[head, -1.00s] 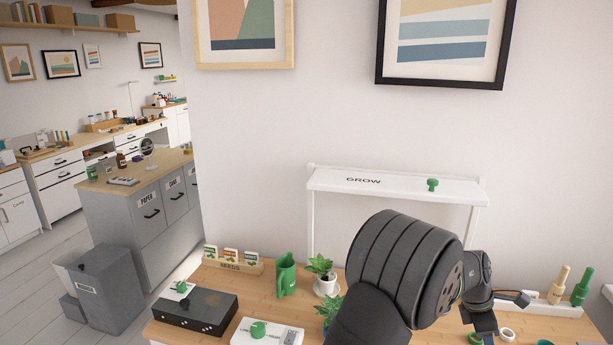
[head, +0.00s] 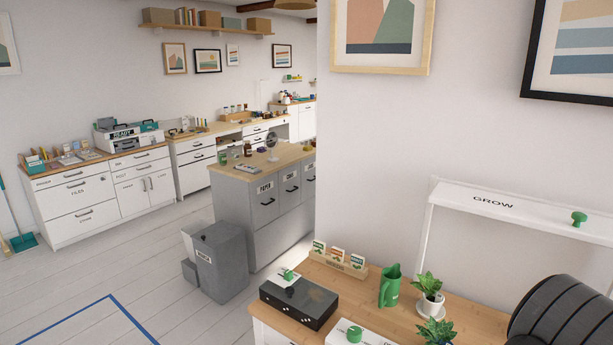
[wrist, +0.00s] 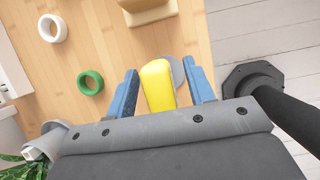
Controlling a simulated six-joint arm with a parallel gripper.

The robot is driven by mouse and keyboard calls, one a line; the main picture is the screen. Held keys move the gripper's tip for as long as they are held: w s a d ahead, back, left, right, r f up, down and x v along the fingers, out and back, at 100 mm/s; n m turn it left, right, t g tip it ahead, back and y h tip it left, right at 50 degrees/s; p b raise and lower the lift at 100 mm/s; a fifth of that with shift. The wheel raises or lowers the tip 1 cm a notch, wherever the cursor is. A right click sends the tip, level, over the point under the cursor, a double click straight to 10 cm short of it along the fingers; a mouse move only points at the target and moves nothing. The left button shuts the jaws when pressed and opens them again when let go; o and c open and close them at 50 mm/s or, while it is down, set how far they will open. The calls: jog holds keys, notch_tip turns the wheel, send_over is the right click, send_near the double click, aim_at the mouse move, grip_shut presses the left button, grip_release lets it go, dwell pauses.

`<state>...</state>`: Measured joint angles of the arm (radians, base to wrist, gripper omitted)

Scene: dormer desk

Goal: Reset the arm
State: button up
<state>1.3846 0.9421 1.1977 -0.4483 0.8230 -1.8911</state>
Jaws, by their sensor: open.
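My gripper (wrist: 161,68) shows in the wrist view with its two blue fingers apart. A yellow piece (wrist: 157,84) with a rounded end stands between the fingers, with a gap on each side. A grey round thing (wrist: 177,70) is partly hidden behind it. The fingers point over the wooden desk (wrist: 112,45). In the head view only a dark rounded part of my arm (head: 565,315) shows at the lower right; the gripper is out of that frame.
A white ring (wrist: 53,28), a green ring (wrist: 90,82) and a wooden block (wrist: 150,12) lie near the gripper. On the desk's left are a black box (head: 298,303), a green jug (head: 390,286) and potted plants (head: 430,290). A white GROW shelf (head: 530,210) stands behind.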

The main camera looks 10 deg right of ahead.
jog(key=shift+r, duration=0.15)
jog(key=v, duration=1.7)
jog(key=x, duration=1.7)
jog(key=shift+f, duration=0.35)
notch_tip(320, 180, up, 6)
jog(key=shift+f, duration=0.1)
jog(key=shift+r, duration=0.5)
